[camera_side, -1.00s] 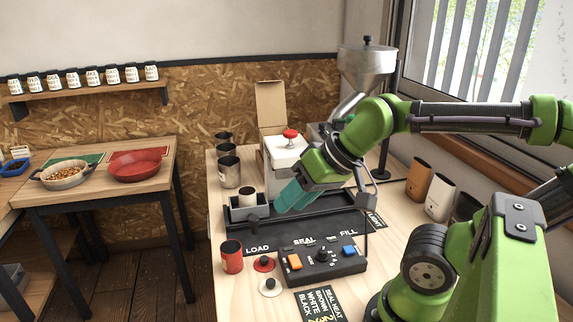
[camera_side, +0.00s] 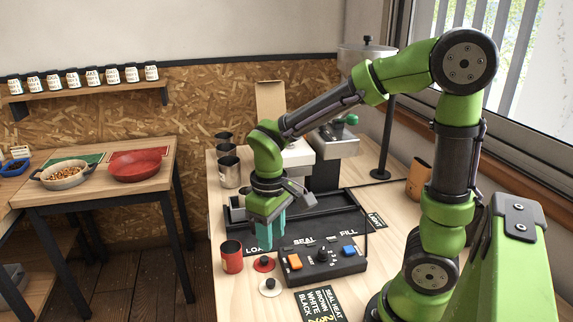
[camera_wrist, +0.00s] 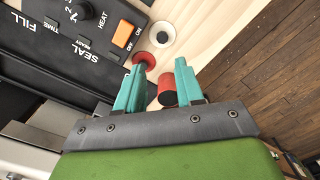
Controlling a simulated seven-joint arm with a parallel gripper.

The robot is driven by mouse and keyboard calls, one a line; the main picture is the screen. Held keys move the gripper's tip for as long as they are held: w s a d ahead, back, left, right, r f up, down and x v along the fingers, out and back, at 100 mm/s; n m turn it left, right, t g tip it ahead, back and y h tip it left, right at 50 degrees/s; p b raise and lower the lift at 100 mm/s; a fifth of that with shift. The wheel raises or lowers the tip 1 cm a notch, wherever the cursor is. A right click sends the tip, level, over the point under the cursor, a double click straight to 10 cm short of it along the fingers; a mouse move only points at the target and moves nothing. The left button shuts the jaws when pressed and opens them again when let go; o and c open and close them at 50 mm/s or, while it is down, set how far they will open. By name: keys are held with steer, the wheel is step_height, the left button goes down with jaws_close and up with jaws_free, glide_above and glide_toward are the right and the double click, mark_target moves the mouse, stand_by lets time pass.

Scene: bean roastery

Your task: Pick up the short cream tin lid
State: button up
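The cream tin lid (camera_side: 270,287) is a flat pale disc with a black knob, lying on the table in front of the control box. In the wrist view the cream lid (camera_wrist: 153,40) is at the top centre, beyond the fingertips. My gripper (camera_side: 271,246) points down above the near edge of the black tray, behind and above the lids. In the wrist view its teal fingers (camera_wrist: 161,66) are apart with nothing held between them. A red lid (camera_side: 263,264) with a dark knob lies just behind the cream lid, nearer to my gripper.
A red tin (camera_side: 232,256) stands left of the red lid. The control box (camera_side: 322,262) with orange and blue buttons is to the right. A label card (camera_side: 320,304) lies right of the cream lid. Bare table (camera_side: 235,298) shows left of it.

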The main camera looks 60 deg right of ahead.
glide_above(271, 282)
steer(key=f, duration=0.7)
steer(key=shift+s+d, duration=0.15)
steer(key=shift+d, duration=0.1)
steer(key=f, duration=0.6)
steer(key=shift+w+a+f, duration=0.2)
jaws_close()
